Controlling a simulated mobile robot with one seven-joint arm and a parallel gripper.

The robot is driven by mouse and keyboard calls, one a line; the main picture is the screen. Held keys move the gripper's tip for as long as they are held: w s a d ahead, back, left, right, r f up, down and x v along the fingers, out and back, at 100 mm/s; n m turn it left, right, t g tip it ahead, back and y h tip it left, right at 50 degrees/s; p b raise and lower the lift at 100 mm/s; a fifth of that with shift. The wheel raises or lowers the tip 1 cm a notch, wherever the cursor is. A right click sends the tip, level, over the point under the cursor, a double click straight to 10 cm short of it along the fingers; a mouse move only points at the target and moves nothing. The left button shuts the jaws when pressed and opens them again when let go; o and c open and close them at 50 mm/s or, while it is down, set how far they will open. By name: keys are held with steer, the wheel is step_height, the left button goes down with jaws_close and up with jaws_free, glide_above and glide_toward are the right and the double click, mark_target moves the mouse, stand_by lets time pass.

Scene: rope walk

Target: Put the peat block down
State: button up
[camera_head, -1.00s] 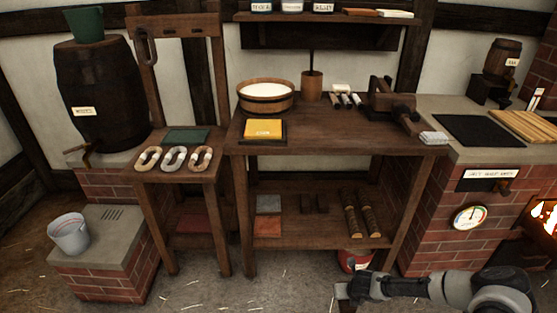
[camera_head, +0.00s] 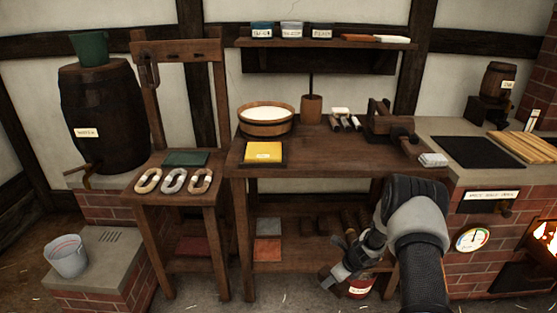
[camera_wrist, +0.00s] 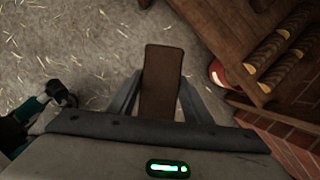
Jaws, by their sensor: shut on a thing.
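The peat block (camera_wrist: 162,82) is a dark brown oblong. In the wrist view it stands out between the two fingers of my gripper (camera_wrist: 160,100), which is shut on it, with the straw-strewn floor behind. In the head view my gripper (camera_head: 343,268) is low in front of the right part of the workbench's lower shelf. The block is hard to make out there.
Dark rolls (camera_wrist: 275,60) lie on the lower shelf. A brick stove (camera_head: 478,270) with fire is at right.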

steer(key=s+a+r+n+g+y, duration=0.1)
steer(key=a+r+n+g, duration=0.3)
steer(key=r+n, duration=0.5)
steer(key=s+a+r+n+g, duration=0.1)
steer(key=a+r+n+g, duration=0.1)
steer(key=a+r+n, duration=0.65)
steer(key=s+d+r+n+h+p, duration=0.1)
steer(key=s+r+p, duration=0.4)
steer(key=r, duration=0.6)
steer(key=s+d+r+n+g+h+p, duration=0.1)
steer(key=s+d+r+n+p, duration=0.2)
steer(key=r+p, duration=0.7)
steer(key=s+d+r+n+g+h+p, duration=0.1)
steer(key=s+d+r+n+p, duration=0.2)
steer(key=s+r+n+p, duration=0.3)
step_height(320, 180, up, 6)
steer(key=shift+s+f+n+h+p, duration=0.1)
steer(key=shift+s+n+h+p, duration=0.35)
steer(key=shift+p, duration=0.2)
